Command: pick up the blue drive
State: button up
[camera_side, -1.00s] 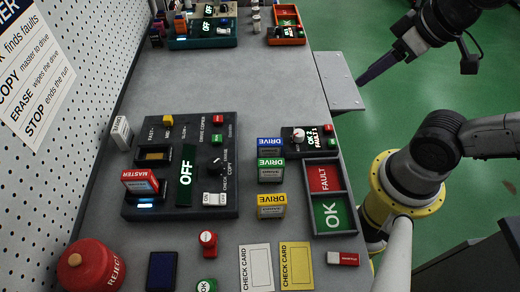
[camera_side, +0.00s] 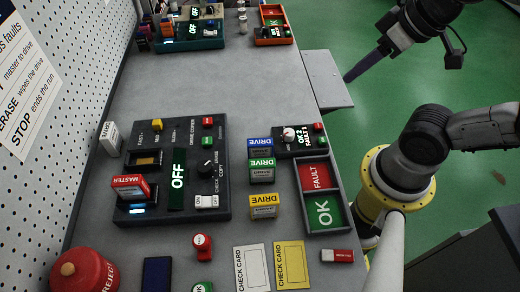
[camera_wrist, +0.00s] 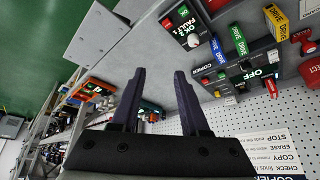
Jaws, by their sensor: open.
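The blue drive (camera_side: 260,146) stands on the grey bench in the side view, behind the green drive (camera_side: 261,170) and left of the small counter box. It also shows in the wrist view as a blue-topped block (camera_wrist: 219,50) beside the green drive. My gripper (camera_side: 348,79) is off the bench's right side, near the grey side shelf, well apart from the blue drive. In the wrist view my gripper (camera_wrist: 159,74) has its two dark fingers spread with nothing between them.
The yellow drive (camera_side: 264,205) stands in front of the green one. The copier (camera_side: 222,190) holds a red master drive (camera_side: 130,187) at left. The counter box (camera_side: 305,142) and FAULT/OK tray (camera_side: 299,205) are close on the right.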

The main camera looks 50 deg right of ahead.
jog(key=m, duration=0.5)
jog(key=m+g+y, duration=0.2)
jog(key=m+y, duration=0.1)
jog(key=m, duration=1.9)
send_over(264, 142)
jog(key=s+d, duration=0.3)
notch_tip(264, 142, down, 5)
jog(key=x, duration=0.8)
jog(key=shift+w+a+f, duration=0.1)
jog(key=shift+w+f, duration=0.05)
jog(key=shift+f, duration=0.1)
jog(key=shift+s+x, duration=0.15)
jog(key=shift+x, duration=0.75)
jog(key=shift+s+x, duration=0.15)
jog(key=shift+x, duration=1.6)
grip_shut()
